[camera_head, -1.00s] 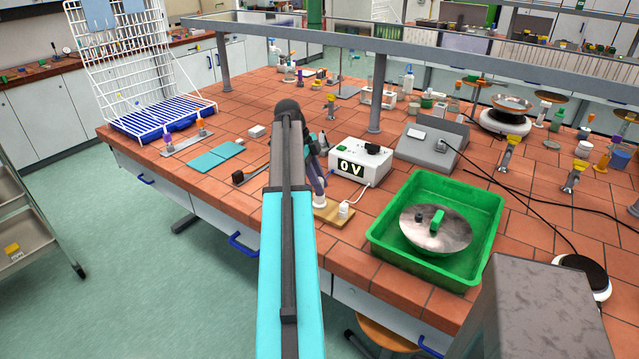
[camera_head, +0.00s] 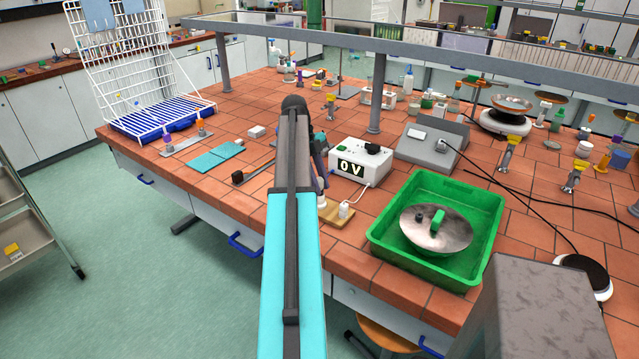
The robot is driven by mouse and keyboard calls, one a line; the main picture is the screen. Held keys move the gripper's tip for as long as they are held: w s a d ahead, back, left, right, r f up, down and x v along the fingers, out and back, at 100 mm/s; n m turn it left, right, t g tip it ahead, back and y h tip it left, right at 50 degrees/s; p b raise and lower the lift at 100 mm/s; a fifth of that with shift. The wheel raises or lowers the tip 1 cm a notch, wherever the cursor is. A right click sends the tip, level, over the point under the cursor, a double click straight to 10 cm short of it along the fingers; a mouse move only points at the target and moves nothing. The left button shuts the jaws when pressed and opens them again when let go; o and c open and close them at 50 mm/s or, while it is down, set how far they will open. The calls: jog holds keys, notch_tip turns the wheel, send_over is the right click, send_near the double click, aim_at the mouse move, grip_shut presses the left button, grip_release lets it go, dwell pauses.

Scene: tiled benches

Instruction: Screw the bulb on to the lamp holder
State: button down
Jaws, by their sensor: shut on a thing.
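My gripper (camera_head: 321,182) points down over the bench, mostly hidden behind my own arm. Its visible part is dark and slim, and it is shut. The bulb is not clearly seen; it is hidden at the fingertips. Right below the fingers is the lamp holder (camera_head: 322,201), a white upright piece on a wooden base board (camera_head: 336,219). The left part of the board is covered by my arm. I cannot tell whether the bulb touches the holder.
A white power supply (camera_head: 361,163) reading 0 V stands behind the board, with a white cable to a small white plug (camera_head: 344,210). A green tray (camera_head: 490,232) with a metal dish is to the right. The bench's front edge is close.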

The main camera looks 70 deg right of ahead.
jog(key=shift+f, duration=0.1)
dwell(0.3)
jog(key=shift+m, duration=0.4)
jog(key=shift+r+m+y+p, duration=0.25)
jog(key=shift+m+y+p, duration=0.2)
jog(key=shift+p, duration=0.25)
jog(key=m+p, duration=0.2)
jog(key=p, duration=0.1)
jog(key=shift+f+m+t+y, duration=0.1)
jog(key=shift+m+t+y, duration=0.15)
jog(key=shift+t+y, duration=0.1)
jog(key=c, duration=1.6)
grip_release()
jog(key=shift+f, duration=0.15)
jog(key=shift+c, duration=0.2)
jog(key=o, duration=0.7)
jog(key=shift+o, duration=0.2)
